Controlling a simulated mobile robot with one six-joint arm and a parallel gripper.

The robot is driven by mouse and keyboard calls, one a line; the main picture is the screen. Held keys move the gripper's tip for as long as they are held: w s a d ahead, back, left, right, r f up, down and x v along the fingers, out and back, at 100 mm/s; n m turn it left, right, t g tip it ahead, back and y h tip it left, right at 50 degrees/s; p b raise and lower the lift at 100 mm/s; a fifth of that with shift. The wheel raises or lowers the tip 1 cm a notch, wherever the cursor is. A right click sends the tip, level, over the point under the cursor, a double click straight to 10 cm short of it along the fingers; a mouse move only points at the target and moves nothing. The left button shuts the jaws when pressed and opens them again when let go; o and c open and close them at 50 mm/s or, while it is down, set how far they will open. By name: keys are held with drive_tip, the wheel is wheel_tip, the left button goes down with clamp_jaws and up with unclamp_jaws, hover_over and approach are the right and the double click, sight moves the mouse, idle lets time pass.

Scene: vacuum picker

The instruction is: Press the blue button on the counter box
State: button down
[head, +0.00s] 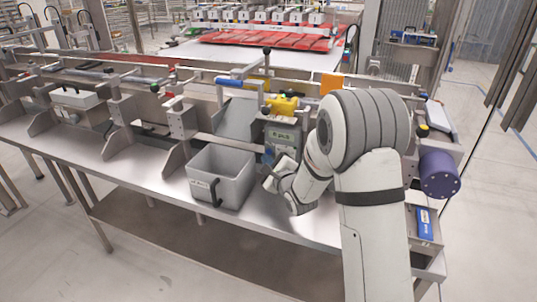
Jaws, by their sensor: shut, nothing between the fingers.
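The counter box (283,135) is a grey box with a small display, standing upright at the back of the steel counter. A small blue patch (268,154), which looks like the blue button, shows low on its front left, just above my gripper. My gripper (268,180) is shut and empty, in front of the lower part of the counter box and to the right of the grey bin. Its wrist and fingers hide part of the box's lower front. I cannot tell whether the fingertips touch the box.
A grey bin (232,187) with a black handle stands on the steel counter (155,172) left of my gripper. A yellow part (284,105) and a blue-handled bar (240,83) sit above and behind. Metal brackets line the counter's back. A purple cylinder (440,174) is at right.

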drive_tip(key=shift+s, duration=0.15)
drive_tip(key=shift+s+a+b, duration=0.25)
drive_tip(key=shift+s+a, duration=0.05)
drive_tip(key=shift+s, duration=0.45)
drive_tip(key=shift+s+a+b, duration=0.2)
drive_tip(key=shift+s+a, duration=0.05)
drive_tip(key=shift+s, duration=0.55)
drive_tip(key=shift+s+a+b, duration=0.25)
drive_tip(key=shift+s+a, duration=0.05)
drive_tip(key=shift+s, duration=0.45)
